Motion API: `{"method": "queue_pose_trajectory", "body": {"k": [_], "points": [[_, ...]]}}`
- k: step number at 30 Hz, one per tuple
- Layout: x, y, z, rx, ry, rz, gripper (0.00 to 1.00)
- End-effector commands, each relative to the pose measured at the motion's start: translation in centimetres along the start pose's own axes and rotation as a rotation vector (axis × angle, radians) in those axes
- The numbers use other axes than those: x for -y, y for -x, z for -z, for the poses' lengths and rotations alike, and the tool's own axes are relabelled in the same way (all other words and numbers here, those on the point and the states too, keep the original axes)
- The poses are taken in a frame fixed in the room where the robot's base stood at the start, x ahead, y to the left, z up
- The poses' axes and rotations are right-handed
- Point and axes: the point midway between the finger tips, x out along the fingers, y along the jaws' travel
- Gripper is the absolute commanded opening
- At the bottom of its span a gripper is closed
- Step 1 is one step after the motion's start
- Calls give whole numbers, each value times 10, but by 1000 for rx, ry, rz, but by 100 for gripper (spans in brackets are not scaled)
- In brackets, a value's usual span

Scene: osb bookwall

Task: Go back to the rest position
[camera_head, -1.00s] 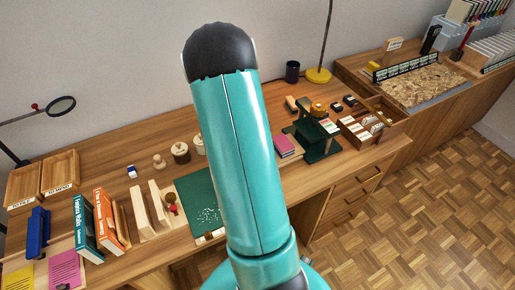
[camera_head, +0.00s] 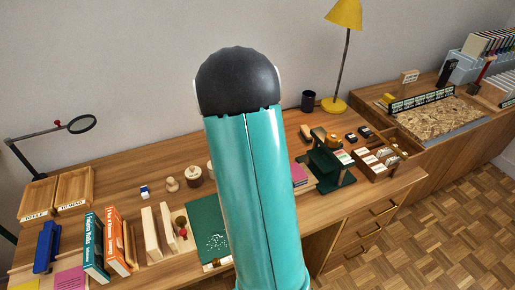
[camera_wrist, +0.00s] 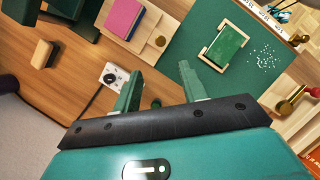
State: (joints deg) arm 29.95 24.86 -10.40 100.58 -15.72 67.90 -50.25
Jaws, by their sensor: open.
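My gripper (camera_wrist: 158,90) shows in the wrist view with its two green fingers apart and nothing between them. It hangs over the wooden desk (camera_wrist: 178,52), near the edge of the green mat (camera_wrist: 252,22). In the head view my teal arm stands upright in the middle and hides the gripper and part of the desk. The green mat (camera_head: 207,222) shows partly to the left of the arm.
A yellow lamp (camera_head: 335,105), a dark mug (camera_head: 308,100) and a green stand (camera_head: 328,168) are right of my arm. Upright books (camera_head: 118,240), wooden trays (camera_head: 74,188) and a magnifier (camera_head: 81,124) are at left. Parquet floor (camera_head: 440,225) is clear at right.

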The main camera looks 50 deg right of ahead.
Motion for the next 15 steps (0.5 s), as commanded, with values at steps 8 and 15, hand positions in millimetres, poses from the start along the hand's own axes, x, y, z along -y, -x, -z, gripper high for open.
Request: {"method": "queue_pose_trajectory", "body": {"k": [8, 15], "points": [[0, 0, 0, 0, 0, 0, 42], [12, 13, 4, -28, -12, -17, 42]]}}
